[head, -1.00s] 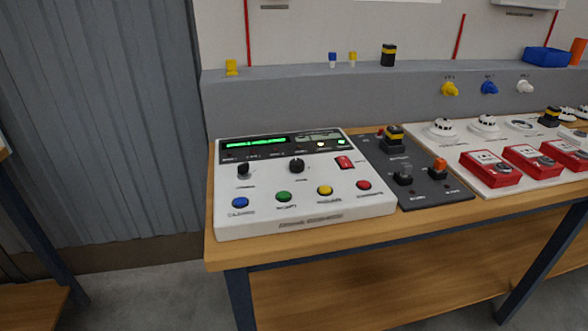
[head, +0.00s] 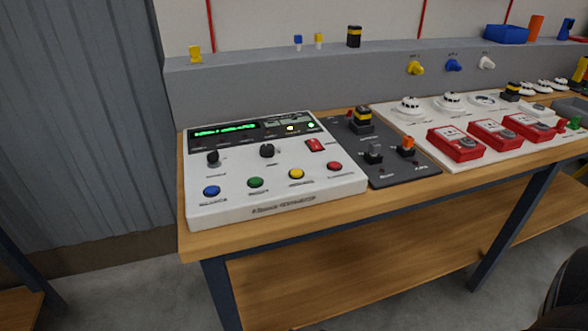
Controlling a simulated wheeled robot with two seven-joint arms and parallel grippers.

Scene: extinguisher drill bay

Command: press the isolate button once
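A white control panel (head: 225,206) lies on the near left end of the wooden bench. Along its front is a row of round buttons: blue (head: 211,191), green (head: 255,183), yellow (head: 296,174) and red (head: 334,166). The small labels under them are too blurred to read, so I cannot tell which one is the isolate button. Above the buttons are two black knobs (head: 267,151), a red rocker switch (head: 315,145) and a lit green display (head: 225,130). Two small lamps glow beside the display. Neither gripper shows.
A dark grey switch plate (head: 385,176) adjoins the panel's right side. Beyond it, a white board (head: 455,163) carries red boxes (head: 455,146) and white detectors. The wooden bench (head: 215,238) has a narrow bare front edge. A dark rounded shape, possibly my arm, shows at bottom right.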

